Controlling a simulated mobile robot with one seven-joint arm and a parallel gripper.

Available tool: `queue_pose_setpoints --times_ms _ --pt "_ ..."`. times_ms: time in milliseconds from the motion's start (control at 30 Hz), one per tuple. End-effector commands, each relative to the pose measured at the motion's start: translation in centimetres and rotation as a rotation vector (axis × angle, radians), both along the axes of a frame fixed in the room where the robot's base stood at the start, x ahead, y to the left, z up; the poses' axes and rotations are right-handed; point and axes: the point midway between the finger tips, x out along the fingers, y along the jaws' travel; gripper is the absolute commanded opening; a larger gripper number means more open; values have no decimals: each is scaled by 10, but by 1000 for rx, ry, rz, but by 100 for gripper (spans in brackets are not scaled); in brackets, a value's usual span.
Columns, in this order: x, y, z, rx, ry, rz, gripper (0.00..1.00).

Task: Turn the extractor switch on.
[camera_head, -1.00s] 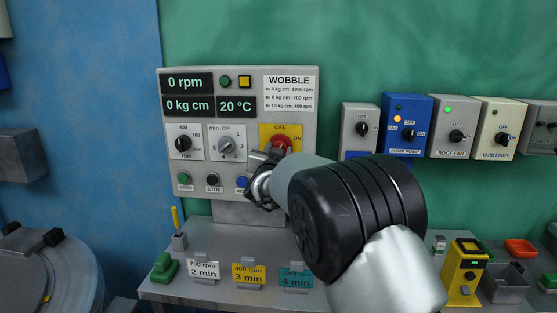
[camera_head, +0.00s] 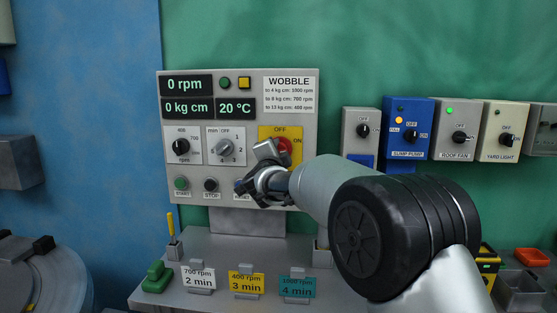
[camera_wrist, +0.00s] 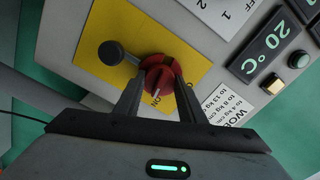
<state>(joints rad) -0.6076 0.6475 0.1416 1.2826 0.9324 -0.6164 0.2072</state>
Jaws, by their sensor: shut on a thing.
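The red rotary switch (camera_head: 285,146) sits on a yellow plate marked OFF at the top and ON at the right, on the grey control panel. No name reading "extractor" is legible beside it. In the wrist view the switch (camera_wrist: 162,72) lies between the fingertips of my gripper (camera_wrist: 160,80), which is shut on it. The light line on its handle points toward the ON marking there. A dark rounded piece (camera_wrist: 110,53) sticks out beside the switch. In the head view my gripper (camera_head: 272,165) partly hides the switch and the lower plate.
The grey panel (camera_head: 197,210) also holds readouts, two dials and push buttons. To its right, the sump pump (camera_head: 408,112), roof fan (camera_head: 450,148) and yard light (camera_head: 497,149) boxes hang on the green wall. Coloured time cards (camera_head: 247,284) stand on the shelf below.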

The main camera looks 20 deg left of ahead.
Motion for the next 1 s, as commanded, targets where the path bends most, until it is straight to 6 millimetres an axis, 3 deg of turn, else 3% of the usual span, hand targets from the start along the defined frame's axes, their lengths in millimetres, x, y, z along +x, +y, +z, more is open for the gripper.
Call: queue_pose_setpoints --times_ms 400,933,967,1000 --pt "0 0 -1 166 40 0 14" --pt "0 0 0 185 46 0 14" --pt "0 0 0 185 45 0 41" --pt "0 0 0 185 45 0 48"
